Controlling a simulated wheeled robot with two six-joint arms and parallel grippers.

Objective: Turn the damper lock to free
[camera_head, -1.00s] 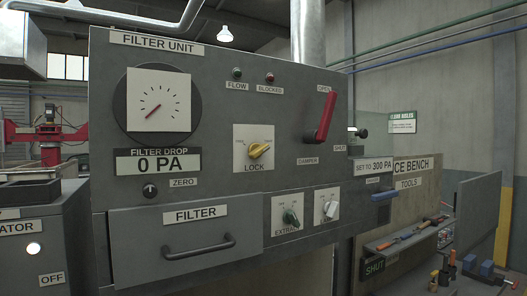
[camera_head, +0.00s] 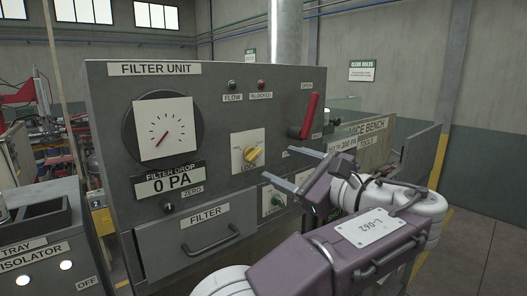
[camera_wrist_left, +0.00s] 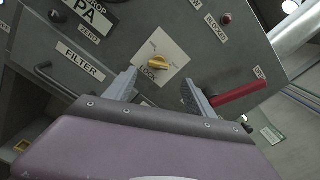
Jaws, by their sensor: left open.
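The damper lock is a yellow knob (camera_head: 252,154) on a pale square plate marked LOCK, on the filter unit's grey front panel. The knob also shows in the left wrist view (camera_wrist_left: 157,66), beyond and between my fingertips. The red damper lever (camera_head: 310,116) stands at the panel's upper right, tilted, its handle up near OPEN. My left gripper (camera_head: 287,168) is open and empty, right of the knob in the head view and apart from it. Its fingers also show in the left wrist view (camera_wrist_left: 158,88). My right gripper is not in view.
The filter unit (camera_head: 100,110) carries a dial (camera_head: 163,130), a display reading 0 PA (camera_head: 169,182) and a filter drawer (camera_head: 210,237) with a protruding handle. The extractor knob (camera_head: 276,200) sits below the lock. The isolator box (camera_head: 45,265) stands at the left.

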